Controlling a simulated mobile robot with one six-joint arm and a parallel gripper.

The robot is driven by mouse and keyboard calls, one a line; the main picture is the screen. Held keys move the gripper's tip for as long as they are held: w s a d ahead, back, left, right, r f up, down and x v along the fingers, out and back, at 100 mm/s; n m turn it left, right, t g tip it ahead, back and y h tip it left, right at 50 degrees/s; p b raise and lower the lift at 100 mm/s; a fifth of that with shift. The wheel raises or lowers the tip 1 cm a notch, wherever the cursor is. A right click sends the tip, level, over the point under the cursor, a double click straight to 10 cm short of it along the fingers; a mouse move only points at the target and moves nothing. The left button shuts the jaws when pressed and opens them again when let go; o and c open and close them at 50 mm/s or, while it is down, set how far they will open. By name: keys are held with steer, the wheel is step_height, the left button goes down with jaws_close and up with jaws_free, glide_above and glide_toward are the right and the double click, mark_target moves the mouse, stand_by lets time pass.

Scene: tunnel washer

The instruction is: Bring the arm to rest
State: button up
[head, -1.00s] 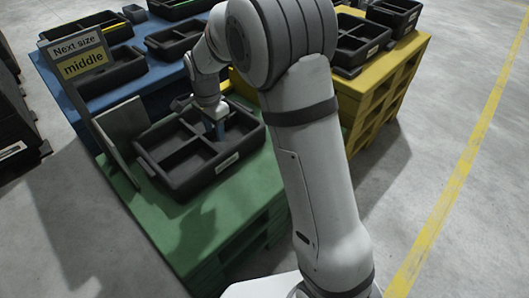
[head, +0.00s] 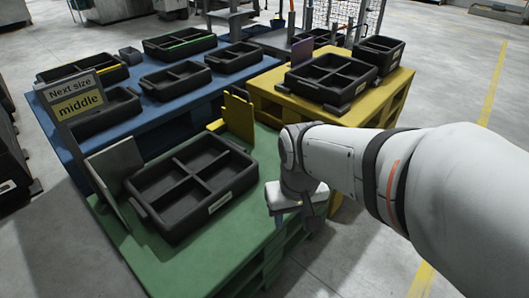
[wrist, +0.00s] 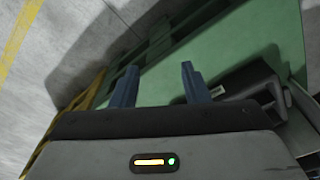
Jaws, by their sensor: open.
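My gripper (wrist: 155,85) shows in the wrist view with its two blue fingers apart and nothing between them. In the head view my arm reaches in from the right and bends down. The gripper hangs beside the right edge of the green pallet table (head: 190,265), mostly hidden by the wrist. The black divided tray (head: 158,232) on the green table lies to the left of the gripper, apart from it. Its compartments look empty. The tray's side also shows in the wrist view (wrist: 245,80).
A grey panel (head: 117,170) and a yellow panel (head: 239,118) stand by the tray. A sign reading "Next size middle" (head: 76,97) stands at left. The blue table (head: 140,122) and yellow table (head: 385,100) hold black trays. Grey floor (head: 330,268) is open at front right.

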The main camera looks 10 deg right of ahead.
step_height(320, 180, up, 30)
steer(key=t+p, duration=0.1)
steer(key=p, duration=2.6)
steer(key=shift+s, duration=0.25)
